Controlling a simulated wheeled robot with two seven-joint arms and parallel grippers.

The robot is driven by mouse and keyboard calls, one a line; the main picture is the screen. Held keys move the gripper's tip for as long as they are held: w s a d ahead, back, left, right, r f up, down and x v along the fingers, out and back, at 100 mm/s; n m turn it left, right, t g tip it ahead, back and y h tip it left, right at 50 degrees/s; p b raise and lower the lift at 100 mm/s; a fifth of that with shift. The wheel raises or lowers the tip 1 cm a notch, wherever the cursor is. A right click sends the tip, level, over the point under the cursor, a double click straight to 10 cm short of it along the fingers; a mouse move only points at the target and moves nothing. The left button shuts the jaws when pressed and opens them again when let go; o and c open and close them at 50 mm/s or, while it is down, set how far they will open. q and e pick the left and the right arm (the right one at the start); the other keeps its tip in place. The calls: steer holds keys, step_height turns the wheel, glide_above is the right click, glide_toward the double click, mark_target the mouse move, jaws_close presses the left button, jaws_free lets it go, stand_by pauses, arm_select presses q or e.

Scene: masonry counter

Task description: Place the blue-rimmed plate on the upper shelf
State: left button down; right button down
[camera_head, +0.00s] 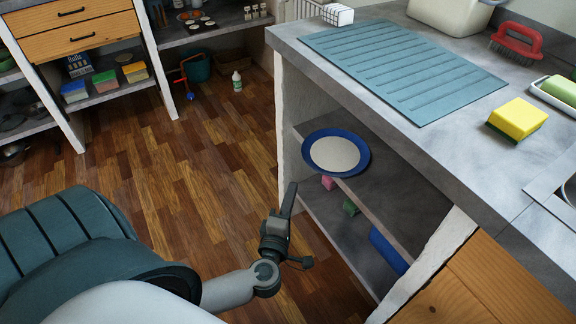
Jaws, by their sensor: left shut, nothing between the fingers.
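The blue-rimmed plate (314,153), with a pale centre, lies on the upper shelf (384,194) of the open counter unit. Part of its rim reaches the shelf's front edge. My left gripper (289,224) is in front of the unit, to the lower left of the plate and apart from it. Its fingers are together and hold nothing. My right gripper is not in view.
The lower shelf (334,222) holds a pink block (328,183), a green block (350,207) and a blue item (388,250). The counter above carries a ribbed mat (401,66) and a yellow sponge (517,119). The wooden floor (185,160) to the left is mostly clear.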

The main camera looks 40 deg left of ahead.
mark_target(327, 173)
arm_select(q)
steer(key=w, duration=0.7)
steer(key=shift+w+b, duration=0.25)
steer(key=shift+b, duration=0.15)
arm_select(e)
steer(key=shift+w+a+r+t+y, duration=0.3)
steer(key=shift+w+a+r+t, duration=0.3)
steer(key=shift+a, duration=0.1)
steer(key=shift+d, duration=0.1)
